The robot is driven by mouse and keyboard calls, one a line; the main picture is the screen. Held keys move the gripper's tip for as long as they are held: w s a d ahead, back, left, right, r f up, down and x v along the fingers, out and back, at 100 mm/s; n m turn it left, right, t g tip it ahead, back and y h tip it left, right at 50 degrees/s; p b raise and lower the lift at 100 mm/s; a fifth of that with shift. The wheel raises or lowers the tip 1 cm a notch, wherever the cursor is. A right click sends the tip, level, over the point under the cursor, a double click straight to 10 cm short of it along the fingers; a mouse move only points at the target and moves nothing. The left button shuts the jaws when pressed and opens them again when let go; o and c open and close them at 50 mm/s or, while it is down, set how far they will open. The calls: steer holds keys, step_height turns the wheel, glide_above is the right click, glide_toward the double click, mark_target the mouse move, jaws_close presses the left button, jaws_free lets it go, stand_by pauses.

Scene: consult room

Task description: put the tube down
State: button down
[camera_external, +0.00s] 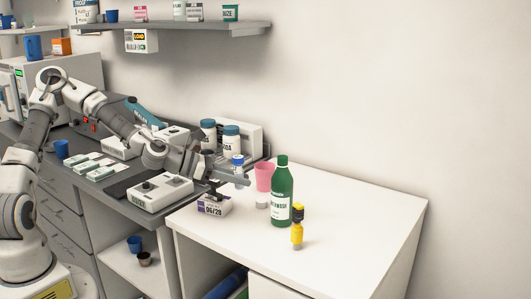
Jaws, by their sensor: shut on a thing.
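My gripper (240,179) is above the left part of the white table (357,213), left of the green bottle. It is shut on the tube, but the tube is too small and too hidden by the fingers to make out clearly. A small white container with a blue cap (238,158) shows just above the fingers. I cannot tell whether it is in the jaws or stands behind them.
A green bottle (281,195), a pink cup (264,176) and a yellow and black device (297,229) stand on the white table. A labelled box (212,207) sits below the wrist at the table's left. The table's right side is clear. A shelf (200,29) runs above.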

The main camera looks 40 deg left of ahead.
steer(key=s+d+m+g+h+b, duration=0.25)
steer(key=s+d, duration=0.35)
steer(key=s, duration=0.5)
steer(key=b, duration=0.2)
glide_above(237, 229)
steer(key=shift+y, duration=0.35)
step_height(237, 229, down, 7)
steer(key=shift+f, duration=0.2)
steer(key=shift+f+b, duration=0.35)
steer(key=shift+f, duration=1.7)
steer(key=shift+f, duration=0.2)
steer(key=c, duration=0.6)
jaws_free()
